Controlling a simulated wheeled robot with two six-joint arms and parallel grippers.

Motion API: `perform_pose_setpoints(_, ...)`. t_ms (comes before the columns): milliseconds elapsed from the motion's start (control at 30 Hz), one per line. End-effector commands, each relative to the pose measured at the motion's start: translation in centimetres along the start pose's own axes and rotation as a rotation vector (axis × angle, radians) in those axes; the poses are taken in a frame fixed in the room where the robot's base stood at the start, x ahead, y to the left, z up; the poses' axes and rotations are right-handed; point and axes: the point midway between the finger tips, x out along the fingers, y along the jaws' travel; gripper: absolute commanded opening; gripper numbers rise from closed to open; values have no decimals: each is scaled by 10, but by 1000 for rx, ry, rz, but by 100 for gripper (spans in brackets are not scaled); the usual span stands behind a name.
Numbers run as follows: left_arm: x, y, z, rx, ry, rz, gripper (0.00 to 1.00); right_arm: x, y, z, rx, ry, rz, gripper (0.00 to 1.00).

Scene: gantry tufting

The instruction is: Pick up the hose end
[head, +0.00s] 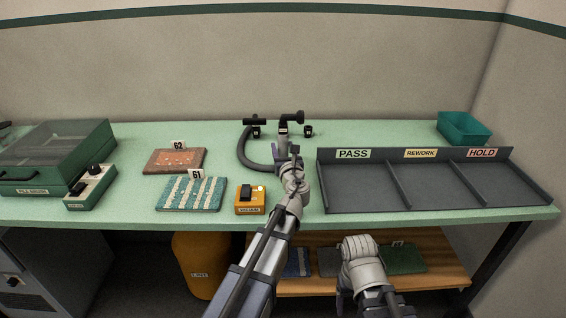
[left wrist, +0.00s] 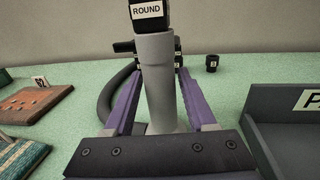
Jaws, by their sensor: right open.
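The hose end is an upright grey tube (left wrist: 160,85) with a black nozzle labelled ROUND on top, in the middle of the left wrist view. A dark hose (head: 243,150) curves to it over the bench from the left. My left gripper (head: 290,162) is at the hose end, with one purple finger on each side of the tube. The fingertips look close against the tube, but I cannot tell whether they grip it. My right gripper (head: 358,262) is open and empty in front of the bench, below its top; its fingers are hardly visible.
An orange switch box (head: 250,207) and carpet samples 61 (head: 190,208) and 62 (head: 160,164) lie left of my left arm. A dark PASS/REWORK/HOLD tray (head: 355,198) stands to the right. Black fittings (head: 308,131) stand behind. A teal bin (head: 465,124) sits at back right.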

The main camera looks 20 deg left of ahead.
Motion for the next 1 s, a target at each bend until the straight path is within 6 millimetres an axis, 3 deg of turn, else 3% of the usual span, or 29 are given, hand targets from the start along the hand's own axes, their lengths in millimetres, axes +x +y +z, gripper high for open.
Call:
perform_pose_setpoints(67, 0, 0, 0, 0, 0, 0, 46, 0, 0, 0, 0, 0, 0, 72)
perform_pose_setpoints(467, 0, 0, 0, 0, 0, 0, 2, 0, 0, 0, 0, 0, 0, 72)
perform_pose_setpoints(1000, 0, 0, 7, 1, 0, 0, 0, -7, 1, 0, 0, 0, 0, 72)
